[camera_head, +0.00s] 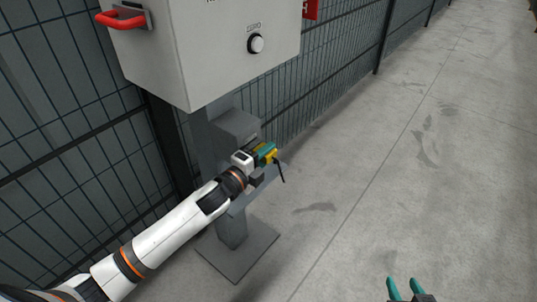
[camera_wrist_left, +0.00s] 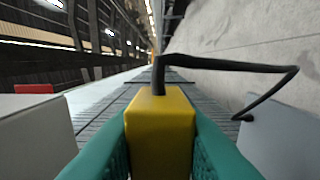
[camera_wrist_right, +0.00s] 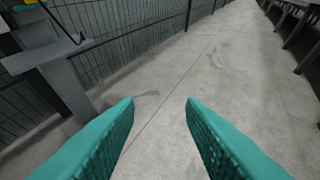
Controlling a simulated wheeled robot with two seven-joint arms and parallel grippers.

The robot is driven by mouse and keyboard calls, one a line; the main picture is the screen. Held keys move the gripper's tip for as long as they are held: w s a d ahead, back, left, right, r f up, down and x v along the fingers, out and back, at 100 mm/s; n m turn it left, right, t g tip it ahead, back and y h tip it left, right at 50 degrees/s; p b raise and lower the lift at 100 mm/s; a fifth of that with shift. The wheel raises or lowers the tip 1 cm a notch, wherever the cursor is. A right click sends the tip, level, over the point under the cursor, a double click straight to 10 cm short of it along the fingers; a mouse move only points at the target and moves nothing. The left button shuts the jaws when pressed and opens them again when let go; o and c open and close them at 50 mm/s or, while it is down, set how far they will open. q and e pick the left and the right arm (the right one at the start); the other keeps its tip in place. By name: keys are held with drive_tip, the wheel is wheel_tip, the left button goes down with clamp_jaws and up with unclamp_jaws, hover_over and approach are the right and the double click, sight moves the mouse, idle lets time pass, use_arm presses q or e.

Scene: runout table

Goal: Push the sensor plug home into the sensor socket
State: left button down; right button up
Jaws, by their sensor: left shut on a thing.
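The yellow sensor plug (camera_wrist_left: 160,125) fills the middle of the left wrist view, with a black cable bending out of it to the right. My left gripper (camera_head: 266,153) is shut on the plug, with a teal finger on each side of it. In the head view the yellow plug (camera_head: 271,155) shows beside the grey housing on the post, its cable hanging down. I cannot make out the sensor socket or whether the plug touches it. My right gripper (camera_wrist_right: 160,110) is open and empty above bare floor; its fingertips also show in the head view (camera_head: 405,290).
A grey cabinet (camera_head: 205,45) with a red handle (camera_head: 121,19) and a white knob (camera_head: 256,44) hangs above my left arm. A grey post stands on a floor plate (camera_head: 237,251). Wire fencing (camera_head: 340,55) runs behind.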

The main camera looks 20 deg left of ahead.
use_arm(q)
drive_tip(key=shift+w+a, duration=0.1)
drive_tip(key=shift+a, duration=0.1)
use_arm(e)
drive_tip(key=shift+s+d+f, duration=0.1)
use_arm(q)
drive_tip(key=c, duration=1.1)
unclamp_jaws()
drive_tip(key=shift+s+a, duration=0.1)
drive_tip(key=shift+s, duration=0.2)
drive_tip(key=p+v, duration=0.1)
drive_tip(key=v, duration=1)
drive_tip(key=shift+s+r+p, duration=0.1)
drive_tip(key=shift+s+p, duration=0.1)
drive_tip(key=shift+p, duration=0.15)
use_arm(e)
drive_tip(key=s+d+f+g+h, duration=0.1)
drive_tip(key=s+d+f+g, duration=0.1)
drive_tip(key=s+f+g, duration=0.2)
drive_tip(key=shift+s+g, duration=0.4)
drive_tip(key=shift+s, duration=0.4)
